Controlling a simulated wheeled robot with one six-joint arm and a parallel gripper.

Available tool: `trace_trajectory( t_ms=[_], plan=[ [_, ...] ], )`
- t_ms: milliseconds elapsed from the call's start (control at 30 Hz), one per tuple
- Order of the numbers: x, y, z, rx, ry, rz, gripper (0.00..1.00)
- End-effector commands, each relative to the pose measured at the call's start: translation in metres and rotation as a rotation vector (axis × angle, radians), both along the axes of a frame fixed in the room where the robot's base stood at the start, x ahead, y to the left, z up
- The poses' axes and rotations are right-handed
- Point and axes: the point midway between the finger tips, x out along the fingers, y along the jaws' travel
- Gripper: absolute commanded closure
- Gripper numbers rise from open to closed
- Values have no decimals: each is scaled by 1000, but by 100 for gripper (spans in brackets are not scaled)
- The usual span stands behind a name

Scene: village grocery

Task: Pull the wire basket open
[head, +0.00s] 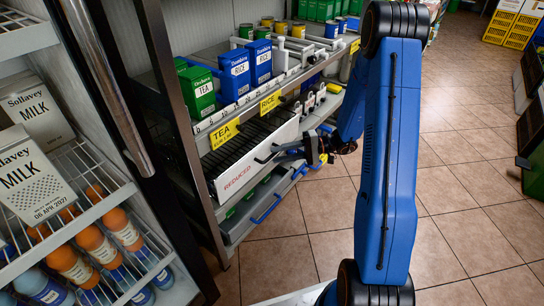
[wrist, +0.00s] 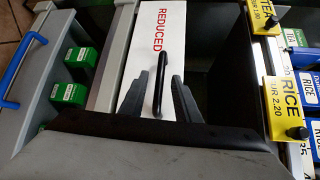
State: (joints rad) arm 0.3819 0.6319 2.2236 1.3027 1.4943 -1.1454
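The wire basket (head: 240,150) is a dark wire bin on the middle shelf with a white front panel marked REDUCED. Its white front (wrist: 180,22) also shows in the wrist view, with a black bar handle (wrist: 162,65) standing across it. My gripper (head: 276,152) is at the basket's front in the head view. In the wrist view my gripper (wrist: 161,78) has its two grey fingers apart, one on each side of the handle, with a gap visible on both sides.
Below is a grey drawer with a blue handle (head: 266,208) and green boxes (wrist: 69,94). Above are tea and rice boxes (head: 234,72) and yellow price tags (head: 223,134). A milk fridge door (head: 112,85) stands at left.

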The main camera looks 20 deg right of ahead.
Motion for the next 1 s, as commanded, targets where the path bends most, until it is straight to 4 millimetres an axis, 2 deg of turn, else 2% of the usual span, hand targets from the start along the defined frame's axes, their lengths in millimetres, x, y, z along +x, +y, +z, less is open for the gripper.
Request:
trace_trajectory(
  t_ms=[100, 233, 633, 700, 767, 1000],
  plan=[
    [2, 16, -2, 0, 0, 3, 71],
    [4, 27, -4, -1, 0, 2, 71],
    [5, 32, -5, 0, 0, 0, 71],
    [5, 32, -5, 0, 0, 0, 87],
    [5, 32, -5, 0, 0, 0, 100],
    [5, 30, -5, 0, 0, 0, 100]
  ],
)
